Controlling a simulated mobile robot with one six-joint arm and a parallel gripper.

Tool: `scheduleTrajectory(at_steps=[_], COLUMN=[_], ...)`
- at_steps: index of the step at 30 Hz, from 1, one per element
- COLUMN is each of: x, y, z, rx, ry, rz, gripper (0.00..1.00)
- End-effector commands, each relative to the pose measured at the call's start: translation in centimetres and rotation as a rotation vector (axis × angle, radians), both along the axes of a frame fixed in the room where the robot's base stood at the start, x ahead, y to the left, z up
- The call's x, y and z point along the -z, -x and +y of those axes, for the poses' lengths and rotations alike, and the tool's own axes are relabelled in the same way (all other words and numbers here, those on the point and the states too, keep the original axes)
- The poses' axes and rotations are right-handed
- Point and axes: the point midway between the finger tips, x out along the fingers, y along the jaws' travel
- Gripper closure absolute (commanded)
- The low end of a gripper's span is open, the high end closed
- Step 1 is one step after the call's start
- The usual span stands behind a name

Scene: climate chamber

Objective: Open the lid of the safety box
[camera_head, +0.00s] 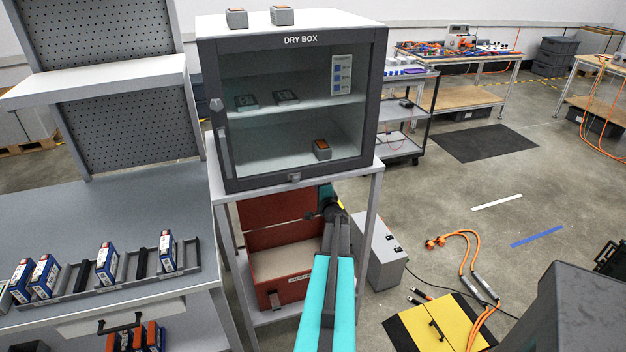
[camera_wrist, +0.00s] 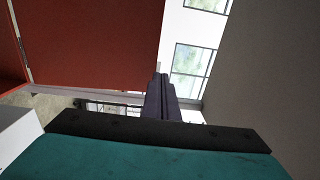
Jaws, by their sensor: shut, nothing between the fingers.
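The red safety box (camera_head: 282,290) stands on the shelf of the stand under the dry box. Its lid (camera_head: 270,208) is raised and stands up at the back, so the pale interior (camera_head: 285,258) shows. The red lid also fills the upper left of the wrist view (camera_wrist: 95,40). My gripper (camera_wrist: 160,85) is shut and empty, with the lid to its left in the wrist view. In the head view my wrist is by the lid's right end, and the fingertips cannot be made out there. I cannot tell whether the fingers touch the lid.
The dry box (camera_head: 290,110) sits directly above on the stand (camera_head: 372,180), whose legs frame the safety box. A grey case (camera_head: 382,255) stands on the floor to the right. A workbench (camera_head: 110,215) with a rack of small boxes is on the left. Open floor lies further right.

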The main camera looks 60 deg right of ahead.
Motion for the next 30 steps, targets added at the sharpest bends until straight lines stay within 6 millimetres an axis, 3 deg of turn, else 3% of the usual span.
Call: scheduleTrajectory(at_steps=[11, 30], x=[-0.2, -0.3], y=[2.1, 2.3], z=[1.9, 2.0], rx=[0.0, 0.0], ry=[-0.001, 0.0], rz=[0.001, 0.0], gripper=[1.0, 1.0])
